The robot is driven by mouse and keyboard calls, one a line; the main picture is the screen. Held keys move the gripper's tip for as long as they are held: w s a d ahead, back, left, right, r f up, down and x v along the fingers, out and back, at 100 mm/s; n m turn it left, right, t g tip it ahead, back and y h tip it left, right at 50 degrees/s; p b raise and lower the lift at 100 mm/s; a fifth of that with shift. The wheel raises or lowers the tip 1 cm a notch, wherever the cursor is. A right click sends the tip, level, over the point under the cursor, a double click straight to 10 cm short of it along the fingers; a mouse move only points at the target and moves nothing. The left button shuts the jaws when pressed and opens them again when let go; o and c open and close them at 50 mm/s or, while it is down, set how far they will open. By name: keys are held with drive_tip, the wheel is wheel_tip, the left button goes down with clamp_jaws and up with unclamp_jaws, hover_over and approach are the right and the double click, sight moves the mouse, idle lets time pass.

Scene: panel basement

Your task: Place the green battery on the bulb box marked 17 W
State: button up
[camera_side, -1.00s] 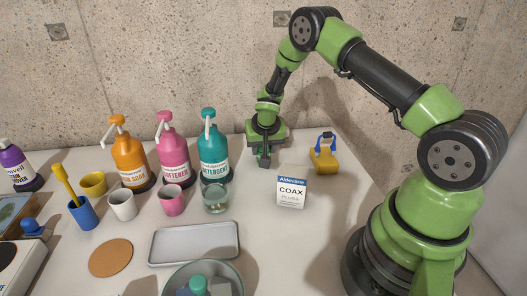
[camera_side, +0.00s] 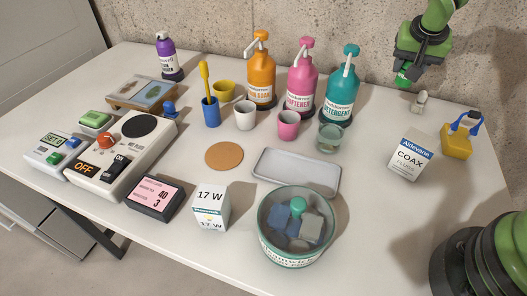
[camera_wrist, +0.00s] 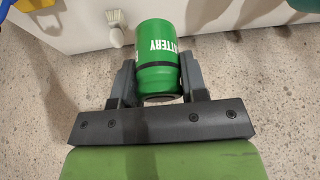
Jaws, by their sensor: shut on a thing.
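The green battery (camera_wrist: 158,60) is held between the two fingers of my gripper (camera_wrist: 158,88) in the wrist view, its lettering showing. In the side view my gripper (camera_side: 408,70) is at the upper right, raised above the table's back, with a bit of the green battery (camera_side: 402,78) showing below it. The bulb box marked 17 W (camera_side: 210,207) stands upright at the table's front, well left of and below my gripper in the picture. Its top face looks bare.
A grey tray (camera_side: 297,172), coaster (camera_side: 224,156), cups, pump bottles (camera_side: 303,80) and COAX box (camera_side: 411,156) stand behind.

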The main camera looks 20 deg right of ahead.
wheel_tip(320, 180, up, 12)
drive_tip(key=w+a+n+y, duration=0.1)
drive_tip(key=w+a+n, duration=0.25)
drive_tip(key=a, duration=0.85)
drive_tip(key=n+t+y, duration=0.1)
drive_tip(key=n+y, duration=0.3)
drive_tip(key=n, duration=0.6)
hover_over(200, 186)
drive_tip(key=s+d, duration=0.1)
drive_tip(key=f, duration=1.5)
drive_tip(key=shift+s+a, duration=0.2)
drive_tip(key=shift+s, duration=0.2)
drive_tip(key=shift+f, duration=0.1)
